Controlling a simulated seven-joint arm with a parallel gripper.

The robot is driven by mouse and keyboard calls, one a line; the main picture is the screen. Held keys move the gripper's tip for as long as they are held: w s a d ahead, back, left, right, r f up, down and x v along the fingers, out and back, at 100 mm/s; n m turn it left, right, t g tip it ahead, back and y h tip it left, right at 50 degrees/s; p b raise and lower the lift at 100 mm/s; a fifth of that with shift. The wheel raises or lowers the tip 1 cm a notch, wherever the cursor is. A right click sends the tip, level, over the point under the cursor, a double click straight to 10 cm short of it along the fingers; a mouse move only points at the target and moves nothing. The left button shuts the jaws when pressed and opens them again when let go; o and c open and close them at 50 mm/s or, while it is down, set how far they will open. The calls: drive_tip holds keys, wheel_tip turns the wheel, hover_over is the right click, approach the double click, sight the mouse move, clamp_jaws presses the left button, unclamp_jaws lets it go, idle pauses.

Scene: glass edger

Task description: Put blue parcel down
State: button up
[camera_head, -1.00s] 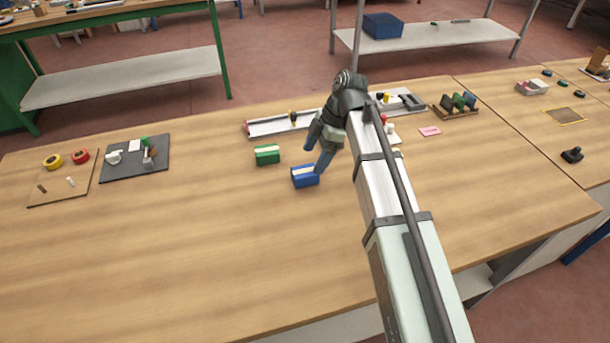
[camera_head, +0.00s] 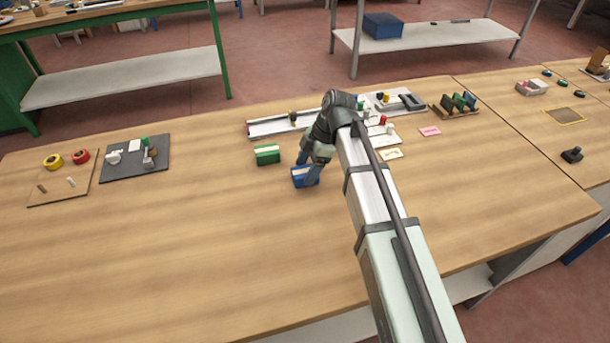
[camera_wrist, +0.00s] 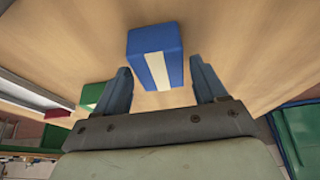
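The blue parcel (camera_head: 299,181), a blue block with a white stripe, rests on the wooden table near the middle of the head view, partly hidden by my gripper (camera_head: 309,169). In the wrist view the blue parcel (camera_wrist: 171,50) lies ahead, between and beyond the fingertips. My gripper (camera_wrist: 160,68) is open. A clear gap shows between its right finger and the parcel; the left finger looks closer, and I cannot tell whether it touches.
A green parcel (camera_head: 267,154) stands just left of the blue one. Behind lie a pale rail tray (camera_head: 275,127) and tools. A dark mat (camera_head: 135,167) and a brown board (camera_head: 60,190) hold small items at left. The table's front is clear.

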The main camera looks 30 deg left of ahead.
drive_tip(key=c, duration=1)
